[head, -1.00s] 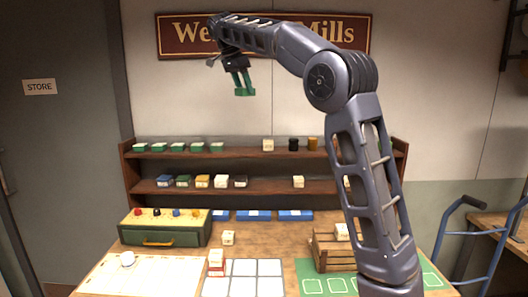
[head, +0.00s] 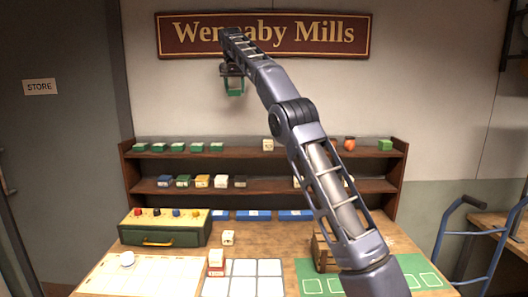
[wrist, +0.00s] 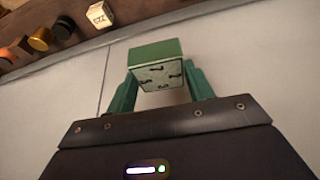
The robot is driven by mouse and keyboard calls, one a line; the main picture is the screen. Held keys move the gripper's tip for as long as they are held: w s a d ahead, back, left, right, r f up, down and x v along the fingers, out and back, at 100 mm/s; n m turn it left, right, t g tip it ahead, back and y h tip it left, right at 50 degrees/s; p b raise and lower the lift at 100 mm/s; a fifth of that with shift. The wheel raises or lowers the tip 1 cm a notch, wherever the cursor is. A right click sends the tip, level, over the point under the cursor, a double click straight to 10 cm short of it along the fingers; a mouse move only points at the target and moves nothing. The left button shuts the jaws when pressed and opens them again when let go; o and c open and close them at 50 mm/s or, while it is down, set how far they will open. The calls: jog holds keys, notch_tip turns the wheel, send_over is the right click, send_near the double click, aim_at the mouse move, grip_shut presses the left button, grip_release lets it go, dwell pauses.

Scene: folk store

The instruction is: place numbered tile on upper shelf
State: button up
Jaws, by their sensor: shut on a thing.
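My gripper (head: 234,88) hangs high in front of the wall, above the left part of the shelf unit. Its green fingers are shut on a green-topped tile (wrist: 160,70). In the wrist view the tile's pale face shows dark marks that I cannot read as a number. The upper shelf (head: 245,153) holds a row of similar green-topped tiles (head: 177,148) at its left. A cream tile (head: 268,145) stands on that shelf right of the row, also visible in the wrist view (wrist: 100,15). The held tile is well above the shelf and touches nothing but my fingers.
The lower shelf (head: 270,187) holds several coloured tiles. An orange ball (head: 350,144) and a green block (head: 385,145) are at the upper shelf's right. A green box (head: 165,228), a wooden crate (head: 322,250) and loose cream blocks stand on the table below. The upper shelf's middle has a gap.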

jog(key=shift+w+a+f, duration=0.1)
jog(key=shift+w, duration=0.25)
jog(key=shift+w+n, duration=0.15)
jog(key=shift+n, duration=0.15)
jog(key=shift+f, duration=0.2)
notch_tip(320, 180, down, 25)
jog(key=shift+r, duration=0.2)
dwell(0.8)
jog(key=shift+f, duration=0.1)
jog(key=o, duration=1.1)
jog(key=shift+c, duration=0.2)
jog(key=v, duration=1.2)
